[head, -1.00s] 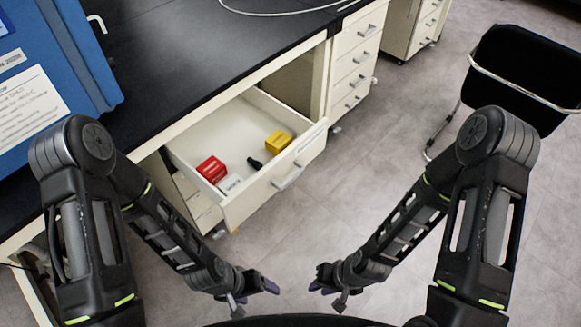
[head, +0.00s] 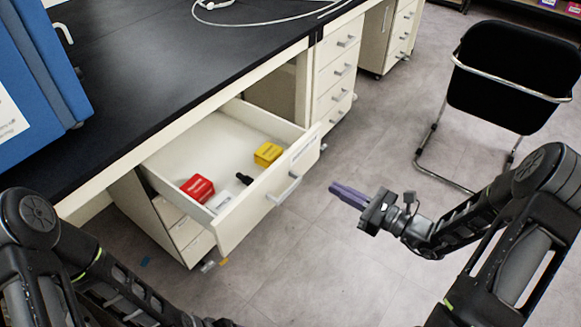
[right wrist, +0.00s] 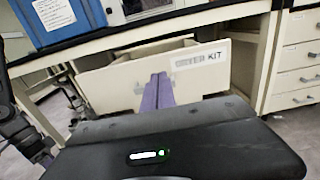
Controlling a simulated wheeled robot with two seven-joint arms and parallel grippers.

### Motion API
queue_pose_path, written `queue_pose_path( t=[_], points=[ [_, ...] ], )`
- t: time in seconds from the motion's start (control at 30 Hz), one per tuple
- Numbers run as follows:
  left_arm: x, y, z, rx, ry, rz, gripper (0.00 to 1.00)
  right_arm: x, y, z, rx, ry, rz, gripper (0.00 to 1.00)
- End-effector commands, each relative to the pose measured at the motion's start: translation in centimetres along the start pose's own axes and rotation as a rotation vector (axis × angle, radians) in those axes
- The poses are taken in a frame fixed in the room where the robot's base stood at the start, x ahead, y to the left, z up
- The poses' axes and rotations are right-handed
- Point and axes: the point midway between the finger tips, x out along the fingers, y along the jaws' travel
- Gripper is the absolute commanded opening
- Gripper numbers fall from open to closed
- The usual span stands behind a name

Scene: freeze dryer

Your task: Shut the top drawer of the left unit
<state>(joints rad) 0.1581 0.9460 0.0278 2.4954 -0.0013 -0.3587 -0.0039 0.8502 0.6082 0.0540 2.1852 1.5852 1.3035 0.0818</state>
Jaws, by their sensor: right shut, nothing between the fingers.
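The top drawer (head: 225,236) of the left unit is pulled well out, with its pale front and bar handle (head: 284,190) facing me. It holds a red box (head: 198,188), a yellow box (head: 267,154), a small dark item (head: 244,178) and a white item. My right gripper (head: 334,188) is shut and empty, its purple fingers pointing toward the drawer front from the right, apart from it. In the right wrist view the fingers (right wrist: 160,78) point at the drawer front (right wrist: 105,85), beside its "KIT" label. My left arm shows at lower left; its gripper is out of view.
A black worktop (head: 150,95) overhangs the drawer. Closed drawers (head: 336,72) stand to the right. A black chair (head: 513,75) stands on the floor at right. A blue machine (head: 38,80) sits on the worktop at left. The floor before the drawer is clear.

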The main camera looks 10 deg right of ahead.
Motion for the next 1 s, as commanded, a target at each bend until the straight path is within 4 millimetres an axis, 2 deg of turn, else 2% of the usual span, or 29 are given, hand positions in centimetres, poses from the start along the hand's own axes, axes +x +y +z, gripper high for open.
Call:
queue_pose_path(
  t=[0.27,0.47,0.67,1.0],
  points=[
    [0.0,0.0,0.0,-0.001,0.0,0.0,0.77,0.2,0.1,-0.1,0.0,0.003,0.004,0.0],
    [0.2,-0.1,0.0,-0.001,0.0,0.0,0.77,1.7,0.2,-0.2,0.0,0.003,0.006,0.0],
    [0.4,-0.2,0.0,-0.001,0.0,0.0,0.77,5.0,0.3,-0.2,0.001,0.002,0.008,0.0],
    [1.0,-0.4,0.0,-0.001,0.0,0.0,0.77,11.6,0.3,-0.3,-0.001,0.003,0.007,0.0]
  ],
)
